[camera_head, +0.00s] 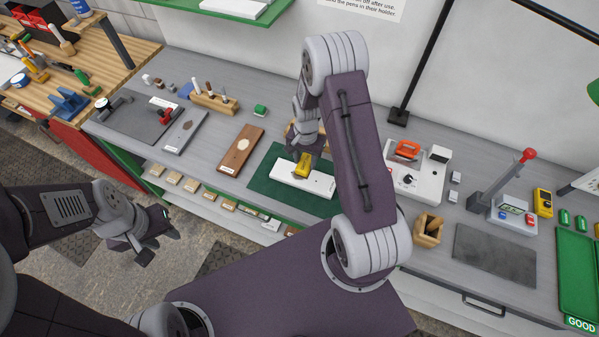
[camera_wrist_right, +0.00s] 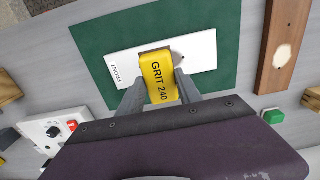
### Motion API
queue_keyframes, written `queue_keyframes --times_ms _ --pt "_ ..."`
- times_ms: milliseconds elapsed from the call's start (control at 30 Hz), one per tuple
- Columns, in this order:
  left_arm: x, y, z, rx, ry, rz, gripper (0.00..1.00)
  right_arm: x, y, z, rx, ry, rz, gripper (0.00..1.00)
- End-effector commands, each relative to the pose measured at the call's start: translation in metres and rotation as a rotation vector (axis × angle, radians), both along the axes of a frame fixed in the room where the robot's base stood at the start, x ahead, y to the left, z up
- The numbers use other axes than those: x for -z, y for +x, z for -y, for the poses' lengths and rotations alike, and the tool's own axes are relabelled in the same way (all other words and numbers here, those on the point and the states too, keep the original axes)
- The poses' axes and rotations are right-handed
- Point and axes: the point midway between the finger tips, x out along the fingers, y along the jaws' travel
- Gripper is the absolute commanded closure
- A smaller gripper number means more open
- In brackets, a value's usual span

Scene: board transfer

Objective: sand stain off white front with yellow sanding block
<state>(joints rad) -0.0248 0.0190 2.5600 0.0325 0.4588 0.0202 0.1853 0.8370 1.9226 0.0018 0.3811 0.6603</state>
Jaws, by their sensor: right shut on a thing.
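The yellow sanding block (camera_wrist_right: 157,76), marked GRIT 240, is between the fingers of my right gripper (camera_wrist_right: 160,88), which is shut on it. The block is over the white front (camera_wrist_right: 118,66) and looks to be at its surface; exact contact is hard to tell. The front lies flat on a green mat (camera_wrist_right: 90,40). A small dark mark (camera_wrist_right: 181,58) shows on the front just beside the block; the block may hide more of it. In the head view the block (camera_head: 304,165) and front (camera_head: 318,182) are partly behind my right arm. My left gripper (camera_head: 160,240) is open and empty, away from the bench.
A brown wooden board (camera_head: 241,150) with a pale patch and a grey board (camera_head: 187,132) lie left of the mat. A small green block (camera_head: 260,110) is behind. A white device (camera_head: 415,172) and a wooden pot (camera_head: 428,229) stand to the right.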

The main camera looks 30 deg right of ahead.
Motion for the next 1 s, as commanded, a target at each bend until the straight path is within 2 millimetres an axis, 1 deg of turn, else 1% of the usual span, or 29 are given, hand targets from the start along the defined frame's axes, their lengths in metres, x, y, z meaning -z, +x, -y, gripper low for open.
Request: queue_keyframes --times_ms 233,600,733,1000 --pt "0.013 0.0 0.0 0.0 0.0 0.0 0.64 0.016 0.0 0.0 0.0 0.0 0.0 0.91" --pt "0.045 0.0 0.0 0.0 0.0 0.0 0.64 0.057 0.0 0.0 -0.001 -0.002 0.001 0.91" --pt "0.048 0.0 0.0 0.0 0.0 0.0 0.64 0.062 0.0 0.0 -0.001 -0.002 0.001 0.91" --pt "0.047 0.0 0.0 0.0 0.0 0.0 0.64 0.061 0.0 0.0 -0.001 -0.003 0.001 0.91"
